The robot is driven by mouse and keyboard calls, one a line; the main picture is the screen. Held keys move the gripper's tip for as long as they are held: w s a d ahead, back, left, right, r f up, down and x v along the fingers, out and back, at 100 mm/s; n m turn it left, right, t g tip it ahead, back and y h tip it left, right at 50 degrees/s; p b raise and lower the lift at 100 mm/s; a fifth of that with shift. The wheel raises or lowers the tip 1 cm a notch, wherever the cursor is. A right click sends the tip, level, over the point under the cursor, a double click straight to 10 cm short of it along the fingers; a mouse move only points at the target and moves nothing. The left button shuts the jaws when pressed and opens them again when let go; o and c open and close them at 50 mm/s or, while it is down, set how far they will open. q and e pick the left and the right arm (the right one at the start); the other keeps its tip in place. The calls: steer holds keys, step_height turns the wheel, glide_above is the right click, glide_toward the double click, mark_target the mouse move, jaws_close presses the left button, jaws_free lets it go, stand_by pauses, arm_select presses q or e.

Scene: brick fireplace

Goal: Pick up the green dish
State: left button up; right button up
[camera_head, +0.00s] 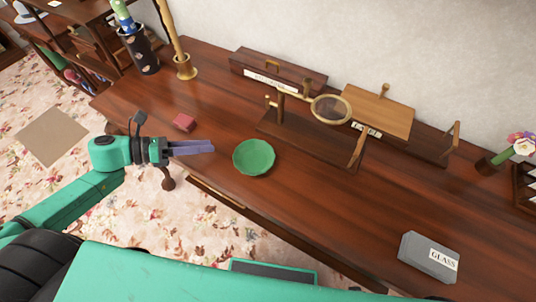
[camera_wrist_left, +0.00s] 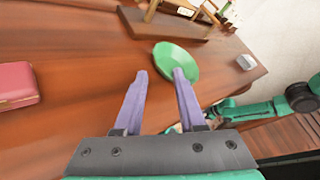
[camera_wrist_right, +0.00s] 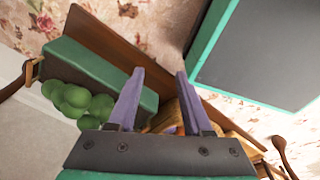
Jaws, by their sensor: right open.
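The green dish (camera_head: 254,157) is a shallow, scalloped round dish on the dark wooden desk. My left gripper (camera_head: 212,146) hovers just left of it, fingers pointing toward it. In the left wrist view, the dish (camera_wrist_left: 176,62) lies beyond the fingertips, partly behind the right finger. My left gripper (camera_wrist_left: 160,73) is open and nothing is between its fingers. My right gripper does not show in the head view. In its own wrist view, my right gripper (camera_wrist_right: 159,72) is open and away from the dish.
The desk (camera_head: 320,205) holds a red box (camera_head: 184,122), a magnifying glass (camera_head: 331,109) on a wooden stand, and a grey box marked GLASS (camera_head: 428,257). A dark vase (camera_head: 141,52) and a brass stick holder stand at the back left. Green round objects (camera_wrist_right: 78,98) show near my right gripper.

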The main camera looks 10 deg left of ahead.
mark_target(254, 159)
arm_select(q)
steer(key=shift+w+d+f, duration=0.65)
steer(key=shift+w+d, duration=0.05)
steer(key=shift+d, duration=0.15)
steer(key=shift+x, duration=1)
steer(key=x, duration=0.2)
steer(key=p+x, duration=0.1)
steer(key=x, duration=0.1)
steer(key=shift+d+r, duration=0.15)
steer(key=shift+r, duration=0.2)
steer(key=shift+f+x, duration=0.25)
steer(key=shift+x, duration=0.8)
steer(key=shift+d+f, duration=0.1)
steer(key=shift+f, duration=0.05)
jaws_close()
arm_select(e)
steer(key=a, duration=0.1)
steer(key=s+a, duration=0.2)
steer(key=shift+a+r, duration=0.3)
steer(key=shift+r, duration=0.05)
steer(key=shift+d, duration=0.4)
